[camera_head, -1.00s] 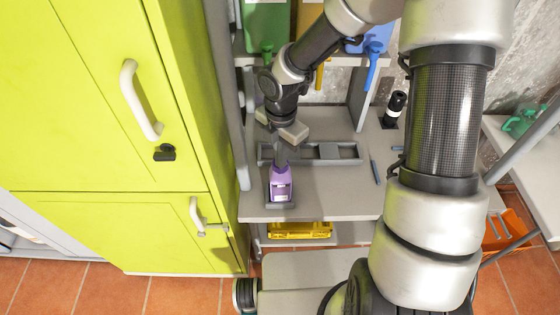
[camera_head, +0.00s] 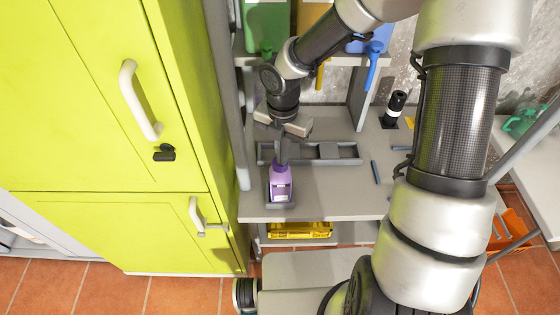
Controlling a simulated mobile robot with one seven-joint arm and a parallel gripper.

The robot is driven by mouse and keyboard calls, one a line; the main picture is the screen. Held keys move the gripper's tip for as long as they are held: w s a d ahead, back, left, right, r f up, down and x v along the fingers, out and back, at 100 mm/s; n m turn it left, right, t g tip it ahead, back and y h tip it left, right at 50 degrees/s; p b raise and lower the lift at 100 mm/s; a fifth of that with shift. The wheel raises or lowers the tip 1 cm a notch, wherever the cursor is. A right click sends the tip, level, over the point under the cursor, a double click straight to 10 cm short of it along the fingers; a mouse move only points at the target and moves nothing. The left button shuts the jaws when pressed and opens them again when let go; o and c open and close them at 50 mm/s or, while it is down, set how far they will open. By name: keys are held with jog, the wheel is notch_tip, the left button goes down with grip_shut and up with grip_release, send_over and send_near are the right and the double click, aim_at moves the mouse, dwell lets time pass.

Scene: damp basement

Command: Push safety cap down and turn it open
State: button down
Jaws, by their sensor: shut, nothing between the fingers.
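A purple bottle (camera_head: 280,182) with a pale label stands upright in a small grey holder (camera_head: 280,204) at the front left of the grey shelf top. My gripper (camera_head: 282,158) points down right above the bottle, with its fingers shut and nothing between them. The fingertips are at the bottle's top. The cap is hidden behind the fingers, and I cannot tell whether they touch it.
A grey tray with slots (camera_head: 340,153) lies behind the bottle. A thin dark stick (camera_head: 375,172) and a black cylinder (camera_head: 395,108) are to the right. A lime-green cabinet (camera_head: 100,100) stands close on the left. The shelf's front right is clear.

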jog(key=shift+r, duration=2.95)
